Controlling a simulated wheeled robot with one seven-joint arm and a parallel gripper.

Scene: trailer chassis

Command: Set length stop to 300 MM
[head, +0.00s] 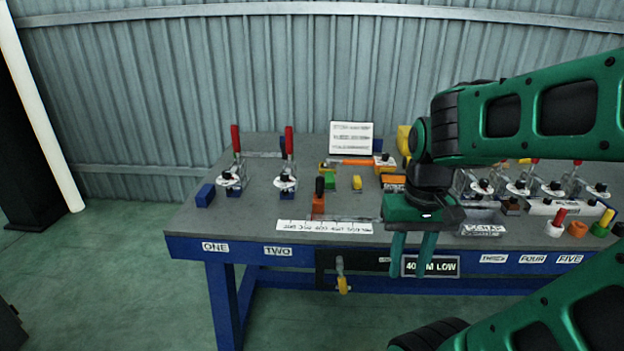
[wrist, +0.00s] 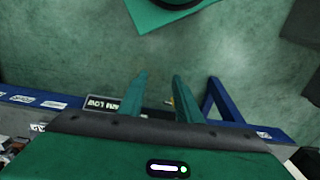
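The length stop looks to be the orange-red block with a dark-topped upright handle (head: 318,196), near the front edge of the bench in the head view. A white scale strip (head: 325,227) with tick marks lies just in front of it; its numbers are too small to read, so I cannot tell the setting. My gripper (head: 412,258) points down at the bench's front edge, to the right of the stop and apart from it. Its two green fingers are spread with nothing between them. They also show apart in the wrist view (wrist: 158,92), over the floor; the stop is not visible there.
The grey bench top (head: 195,222) carries red-handled clamps (head: 289,165) at left, more clamps at right and a white sign (head: 351,138) at the back. A dark display (head: 430,267) and a yellow-tipped hanging lever (head: 342,280) are on the front edge.

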